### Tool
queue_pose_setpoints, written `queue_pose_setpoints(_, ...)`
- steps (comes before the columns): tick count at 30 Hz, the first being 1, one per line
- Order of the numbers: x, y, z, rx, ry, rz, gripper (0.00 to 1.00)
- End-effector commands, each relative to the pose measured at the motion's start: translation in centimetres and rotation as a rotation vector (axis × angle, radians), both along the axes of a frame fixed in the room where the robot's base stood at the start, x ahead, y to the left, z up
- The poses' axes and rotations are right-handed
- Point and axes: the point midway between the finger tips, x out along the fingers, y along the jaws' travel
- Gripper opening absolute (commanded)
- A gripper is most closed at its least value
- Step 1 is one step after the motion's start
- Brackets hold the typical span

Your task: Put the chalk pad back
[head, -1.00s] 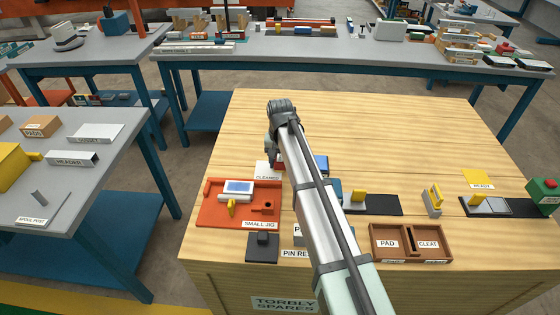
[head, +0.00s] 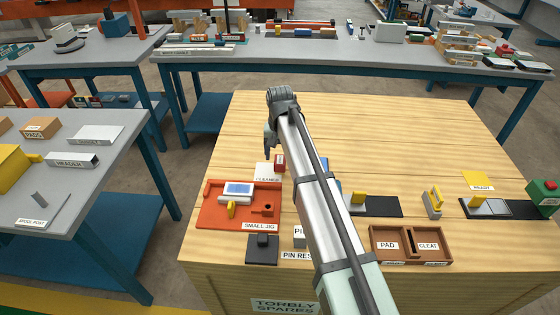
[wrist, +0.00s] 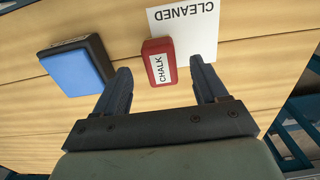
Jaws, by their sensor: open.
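The chalk pad is a small red block with a white CHALK label (wrist: 160,67). It lies at the edge of the white CLEANED card (wrist: 184,30), partly over it as far as I can tell. In the head view the red pad (head: 280,162) shows just right of the card (head: 266,171), beside my arm. My gripper (wrist: 160,78) is open, with one finger on each side of the pad in the wrist view and no visible contact. In the head view its fingers (head: 268,148) are partly hidden by my wrist.
A blue-topped dark block (wrist: 77,68) lies left of the fingers in the wrist view. The orange small jig (head: 212,217) sits in front of the card. A brown tray with PAD and CLEAT compartments (head: 408,259) is at front right. The table's back is clear.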

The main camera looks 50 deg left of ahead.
Motion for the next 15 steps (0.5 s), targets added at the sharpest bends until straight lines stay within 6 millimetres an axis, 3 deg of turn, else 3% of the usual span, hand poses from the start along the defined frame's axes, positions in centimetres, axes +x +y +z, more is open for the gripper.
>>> queue_pose_setpoints(7,0.0,0.1,4.5,0.002,-0.001,0.0,0.72)
queue_pose_setpoints(15,0.0,0.0,7.2,0.001,-0.001,0.0,0.72)
